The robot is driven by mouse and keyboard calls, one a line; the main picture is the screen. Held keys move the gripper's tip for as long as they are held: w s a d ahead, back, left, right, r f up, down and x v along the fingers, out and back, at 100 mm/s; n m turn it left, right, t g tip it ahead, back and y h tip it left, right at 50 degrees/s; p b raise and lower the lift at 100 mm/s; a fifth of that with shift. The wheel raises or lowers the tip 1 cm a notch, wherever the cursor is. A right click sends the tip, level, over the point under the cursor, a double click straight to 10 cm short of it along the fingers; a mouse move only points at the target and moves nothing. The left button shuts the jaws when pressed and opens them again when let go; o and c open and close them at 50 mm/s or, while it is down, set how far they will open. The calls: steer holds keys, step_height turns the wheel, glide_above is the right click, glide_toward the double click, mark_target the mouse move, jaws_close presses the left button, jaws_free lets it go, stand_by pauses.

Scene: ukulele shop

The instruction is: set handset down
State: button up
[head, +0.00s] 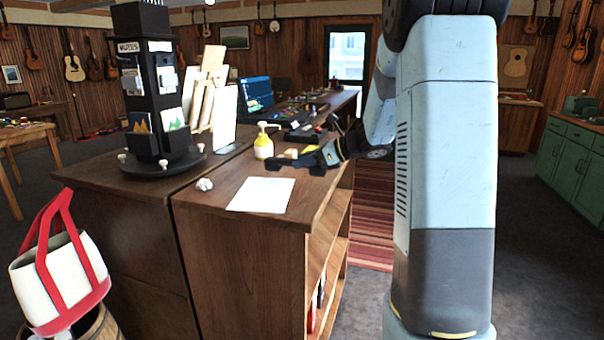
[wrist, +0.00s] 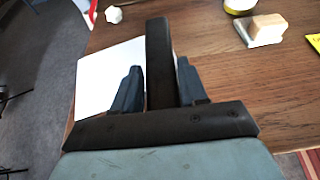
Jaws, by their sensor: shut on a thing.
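The handset (wrist: 159,50) is a long dark bar. My gripper (wrist: 160,85) is shut on it, with one finger on each side, and the bar points away from my wrist. In the head view my gripper (head: 326,157) is over the right part of the wooden counter (head: 225,234), and the dark handset (head: 287,163) reaches left from it. The handset is beyond the white paper sheet (head: 262,194) and in front of a small wood block (head: 291,153). I cannot tell whether it touches the counter.
A yellow pump bottle (head: 263,147) stands behind the handset. A crumpled white ball (head: 204,184) lies left of the paper. A black display tower (head: 147,85) stands at the left. A laptop (head: 257,92) is farther back. Bare counter shows around the paper.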

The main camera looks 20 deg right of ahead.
steer(key=shift+a+f, duration=0.15)
steer(key=shift+f, duration=0.05)
steer(key=shift+w+a+f, duration=0.1)
steer(key=shift+f, duration=0.8)
steer(key=shift+w+a+f, duration=0.1)
steer(key=shift+f, duration=0.8)
steer(key=o, duration=1.2)
steer(key=shift+c, duration=0.2)
steer(key=shift+d, duration=0.1)
